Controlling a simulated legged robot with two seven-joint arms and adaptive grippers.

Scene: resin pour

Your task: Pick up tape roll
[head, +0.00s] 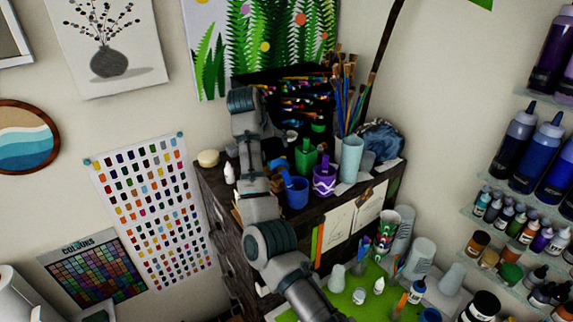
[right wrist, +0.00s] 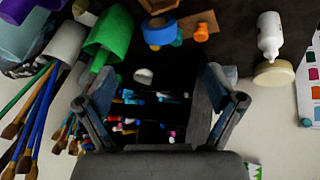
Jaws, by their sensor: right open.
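A blue ring that looks like the tape roll (right wrist: 158,32) lies on the dark cabinet top at the top middle of the right wrist view. In the head view it seems to show as a blue patch (head: 279,163), partly hidden by my right arm. My right gripper (right wrist: 157,82) is open and empty. Its two fingers stand apart over a black rack with paint tubes (right wrist: 150,108), and the blue ring lies beyond the fingertips. In the head view my right gripper (head: 270,130) is hard to make out against the black rack. My left gripper is not in view.
Close by stand a green container (head: 305,158), a blue cup (head: 297,192), a purple cup (head: 324,180) and a pale cup (head: 351,160). Brushes (head: 345,100) rise at the right. A white bottle (right wrist: 269,35) and cream disc (right wrist: 274,74) sit at the cabinet's other end.

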